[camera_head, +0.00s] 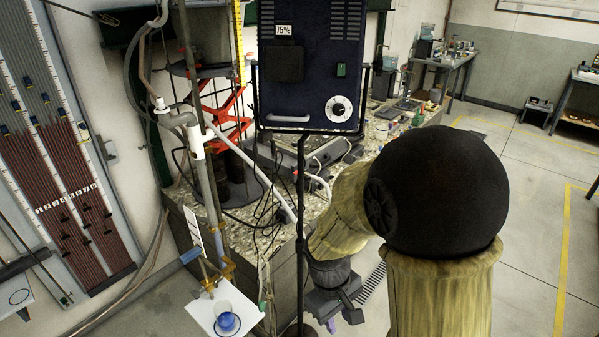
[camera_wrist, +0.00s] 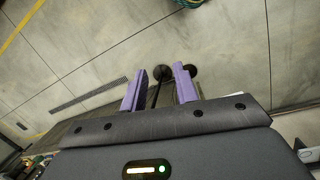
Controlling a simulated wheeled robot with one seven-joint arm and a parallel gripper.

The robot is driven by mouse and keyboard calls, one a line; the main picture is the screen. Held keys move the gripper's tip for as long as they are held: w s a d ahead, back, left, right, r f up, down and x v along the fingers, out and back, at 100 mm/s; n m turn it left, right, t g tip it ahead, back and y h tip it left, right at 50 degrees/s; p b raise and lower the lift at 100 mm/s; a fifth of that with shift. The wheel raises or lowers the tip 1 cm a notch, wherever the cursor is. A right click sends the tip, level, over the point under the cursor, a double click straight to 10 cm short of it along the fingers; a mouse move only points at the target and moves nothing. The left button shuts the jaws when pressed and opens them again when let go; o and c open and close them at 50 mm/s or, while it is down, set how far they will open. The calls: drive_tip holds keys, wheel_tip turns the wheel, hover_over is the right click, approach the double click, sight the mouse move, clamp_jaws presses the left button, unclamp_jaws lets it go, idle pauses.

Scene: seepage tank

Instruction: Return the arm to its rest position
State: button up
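My gripper (camera_wrist: 159,84) points down at the floor in the wrist view. Its two purple fingers stand apart with no object held between them. In the head view my gripper (camera_head: 331,322) hangs low in front of the bench and just right of a thin dark pole; only a bit of purple finger shows there. My arm is bent, its black joint and pale yellowish links filling the right middle of the head view and hiding part of the floor and bench.
A dark blue box with a dial (camera_head: 311,65) stands on the pole (camera_head: 299,220) close to my arm. The stone-topped bench (camera_head: 300,205) lies behind. A white plate (camera_head: 205,318) carries a beaker with blue liquid (camera_head: 226,319). Floor at the right (camera_head: 535,230) is open.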

drive_tip(key=s+d+r+m+t+y, duration=0.1)
drive_tip(key=d+r+m+t+y, duration=0.1)
drive_tip(key=d+m, duration=0.5)
wheel_tip(320, 180, up, 2)
drive_tip(key=shift+s+r+t, duration=0.15)
drive_tip(key=shift+s+t, duration=0.1)
drive_tip(key=shift+t, duration=0.45)
